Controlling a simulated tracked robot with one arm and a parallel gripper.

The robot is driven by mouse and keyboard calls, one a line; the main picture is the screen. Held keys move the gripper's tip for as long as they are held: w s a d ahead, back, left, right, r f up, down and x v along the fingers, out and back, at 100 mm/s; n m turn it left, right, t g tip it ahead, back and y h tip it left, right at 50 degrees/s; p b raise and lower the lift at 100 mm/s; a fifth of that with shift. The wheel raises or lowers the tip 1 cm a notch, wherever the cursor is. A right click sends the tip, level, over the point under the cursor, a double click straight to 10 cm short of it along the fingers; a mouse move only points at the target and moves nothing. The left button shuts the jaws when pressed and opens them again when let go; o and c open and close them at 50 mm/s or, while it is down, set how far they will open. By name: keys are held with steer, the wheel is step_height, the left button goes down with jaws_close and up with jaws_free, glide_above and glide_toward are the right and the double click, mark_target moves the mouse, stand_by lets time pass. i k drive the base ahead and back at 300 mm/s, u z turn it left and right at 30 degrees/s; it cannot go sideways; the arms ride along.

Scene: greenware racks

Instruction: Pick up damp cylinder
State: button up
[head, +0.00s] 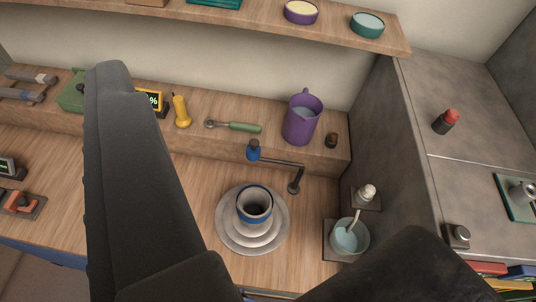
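The damp cylinder (247,222) looks like a small grey pot with a blue band near its rim and a dark hollow inside. It stands upright on a round, stepped grey metal plate (225,228) on the wooden bench. My gripper (258,150) shows as two large dark fingers, a long one at left and a shorter-looking one at lower right. They are wide apart, with nothing held between them. The cylinder shows in the gap between the fingers, not touched by either.
A blue-tipped jointed arm (283,162) stands just behind the plate. At right are a cup of bluish liquid (347,238) and a white-topped bottle (367,193). A purple jug (300,122) stands on the raised ledge. A grey cabinet (385,125) bounds the right side.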

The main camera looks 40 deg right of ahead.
mark_target(256, 202)
steer(key=u, duration=0.3)
steer(key=k, duration=1.6)
steer(key=z, duration=0.5)
steer(key=i, duration=1)
steer(key=u, duration=0.05)
